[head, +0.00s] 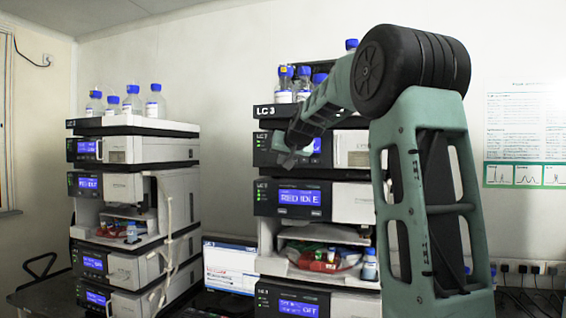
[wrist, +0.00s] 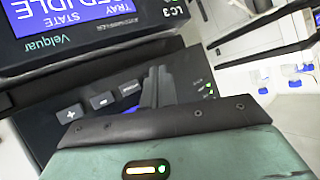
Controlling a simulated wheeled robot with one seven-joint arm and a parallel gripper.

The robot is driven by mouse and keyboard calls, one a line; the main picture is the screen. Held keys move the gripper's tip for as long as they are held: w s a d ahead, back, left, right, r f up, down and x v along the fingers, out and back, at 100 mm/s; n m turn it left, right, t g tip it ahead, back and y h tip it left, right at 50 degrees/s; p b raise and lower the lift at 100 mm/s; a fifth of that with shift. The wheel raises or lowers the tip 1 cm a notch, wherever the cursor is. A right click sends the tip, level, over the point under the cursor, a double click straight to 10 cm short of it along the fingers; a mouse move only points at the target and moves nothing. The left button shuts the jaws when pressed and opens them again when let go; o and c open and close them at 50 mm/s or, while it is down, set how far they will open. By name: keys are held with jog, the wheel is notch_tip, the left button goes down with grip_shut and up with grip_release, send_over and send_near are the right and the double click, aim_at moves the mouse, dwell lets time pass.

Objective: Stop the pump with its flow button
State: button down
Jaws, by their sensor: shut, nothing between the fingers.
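The pump is most likely the top module (head: 262,142) of the right LC 3 stack, with a blue display (head: 317,146) partly behind my gripper. My gripper (head: 287,158) is in front of its lower left panel. In the wrist view the shut, empty fingers (wrist: 160,80) point at a dark, upside-down button panel. A plus button (wrist: 70,113), a minus button (wrist: 102,100) and a third button with an unclear label (wrist: 130,87) sit left of the fingertips. I cannot tell whether the fingers touch the panel. A blue display strip (wrist: 137,108) shows behind them.
Below is a tray module (head: 299,198) reading RED IDLE; its display (wrist: 75,18) also fills the wrist view's top left. Blue-capped bottles (head: 285,84) stand on top. A second stack (head: 133,150) stands left, with a monitor (head: 229,266) between.

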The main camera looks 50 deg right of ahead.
jog(key=shift+a, duration=0.1)
jog(key=shift+s+a+b, duration=0.3)
jog(key=shift+a, duration=0.35)
jog(key=shift+a, duration=0.1)
jog(key=shift+s+a+b, duration=0.1)
jog(key=shift+s+a, duration=0.2)
jog(key=shift+a, duration=0.45)
jog(key=shift+s+a+b, duration=0.15)
jog(key=shift+s+a, duration=0.2)
jog(key=shift+a, duration=0.4)
jog(key=shift+s+a+b, duration=0.1)
jog(key=shift+s+a, duration=0.2)
jog(key=shift+a, duration=0.45)
